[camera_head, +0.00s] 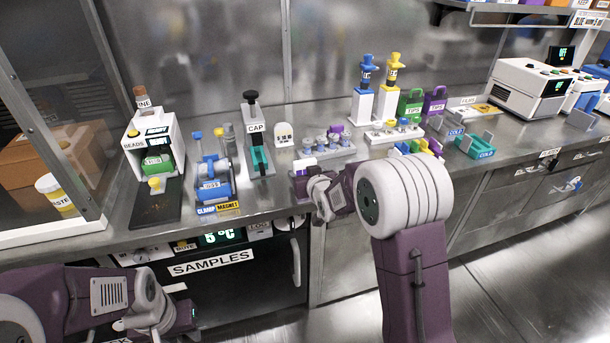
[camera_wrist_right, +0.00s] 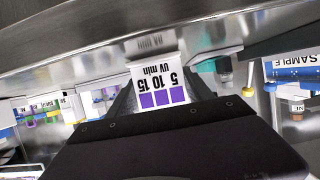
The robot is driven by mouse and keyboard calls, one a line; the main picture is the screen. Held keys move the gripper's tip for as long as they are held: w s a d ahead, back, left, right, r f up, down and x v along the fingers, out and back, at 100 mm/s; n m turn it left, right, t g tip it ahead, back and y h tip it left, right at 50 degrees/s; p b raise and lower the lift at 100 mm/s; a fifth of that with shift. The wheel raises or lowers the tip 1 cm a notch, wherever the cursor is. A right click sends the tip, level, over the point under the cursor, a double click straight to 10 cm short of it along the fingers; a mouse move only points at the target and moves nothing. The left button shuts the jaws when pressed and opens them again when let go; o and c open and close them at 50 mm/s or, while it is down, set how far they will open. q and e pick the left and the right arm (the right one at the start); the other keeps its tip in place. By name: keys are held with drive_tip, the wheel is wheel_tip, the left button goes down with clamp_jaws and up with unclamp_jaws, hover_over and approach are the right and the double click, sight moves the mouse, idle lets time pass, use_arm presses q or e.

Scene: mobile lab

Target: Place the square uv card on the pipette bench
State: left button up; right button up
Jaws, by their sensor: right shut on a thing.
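The uv card (camera_wrist_right: 157,82) is a white square with purple squares and the print "5 10 15 UV min", upside down in the right wrist view. My right gripper (camera_head: 307,185) is shut on it, over the front part of the steel bench (camera_head: 262,194). In the head view my wrist and arm hide much of the gripper. On the bench beyond stand a blue pipette (camera_head: 367,75) and a yellow pipette (camera_head: 392,72) on white stands. My left gripper (camera_head: 185,318) is low at the left, in front of the samples cabinet; its fingers are not clear.
Left of my right gripper stand a cap device (camera_head: 257,140), a blue clamp magnet device (camera_head: 212,183) and a beads device (camera_head: 153,145). A rack with grey-topped vials (camera_head: 325,145) lies just behind it. Green and purple tips boxes (camera_head: 411,104) and a teal cold block (camera_head: 474,147) stand to the right.

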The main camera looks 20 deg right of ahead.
drive_tip(key=shift+f, duration=0.2)
drive_tip(key=o, duration=1.3)
drive_tip(key=shift+o, duration=0.2)
